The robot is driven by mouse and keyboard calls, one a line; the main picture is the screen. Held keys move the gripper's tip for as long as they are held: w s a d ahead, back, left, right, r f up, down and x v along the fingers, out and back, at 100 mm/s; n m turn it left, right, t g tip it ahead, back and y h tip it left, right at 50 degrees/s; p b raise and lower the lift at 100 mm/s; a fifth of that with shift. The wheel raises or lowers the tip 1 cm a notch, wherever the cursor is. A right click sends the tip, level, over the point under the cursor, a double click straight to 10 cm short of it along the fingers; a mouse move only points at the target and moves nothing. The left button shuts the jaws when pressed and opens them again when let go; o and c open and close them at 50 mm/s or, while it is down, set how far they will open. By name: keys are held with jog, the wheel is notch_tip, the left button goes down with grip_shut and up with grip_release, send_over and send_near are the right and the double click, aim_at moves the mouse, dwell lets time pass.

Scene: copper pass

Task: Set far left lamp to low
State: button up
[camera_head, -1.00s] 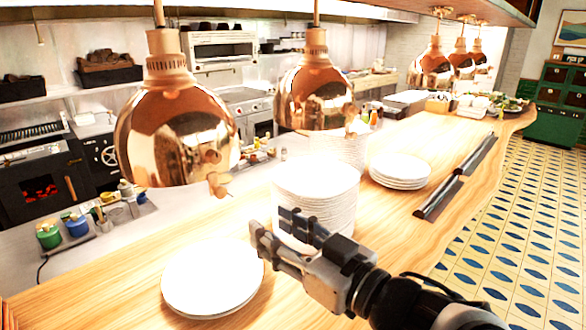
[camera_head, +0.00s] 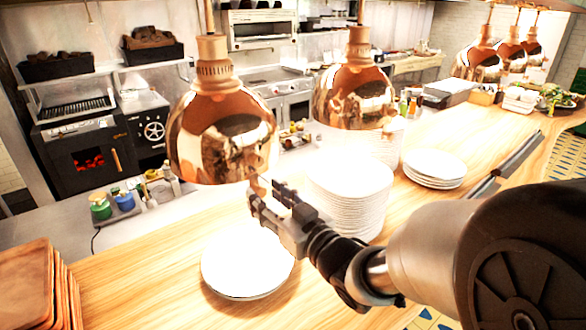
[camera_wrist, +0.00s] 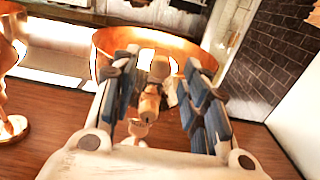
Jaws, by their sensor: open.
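The far left lamp (camera_head: 222,140) is a shiny copper dome hanging over the wooden counter. A small wooden-coloured knob (camera_head: 257,186) sticks out at its lower right rim. My gripper (camera_head: 268,194) is right at this knob, with its fingers apart. In the wrist view the lamp's copper rim (camera_wrist: 120,43) spans the top, and the knob (camera_wrist: 150,103) shows between the two open fingers. I cannot tell whether either finger touches it. The knob's setting cannot be read.
A second copper lamp (camera_head: 354,98) hangs to the right, with more lamps at the far right. Below are a plate stack (camera_head: 247,265), a tall plate stack (camera_head: 345,205) and a low stack (camera_head: 434,168). Wooden boards (camera_head: 28,290) lie at the lower left.

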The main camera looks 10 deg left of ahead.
aim_at(262, 192)
jog(key=shift+x, duration=1.6)
grip_shut()
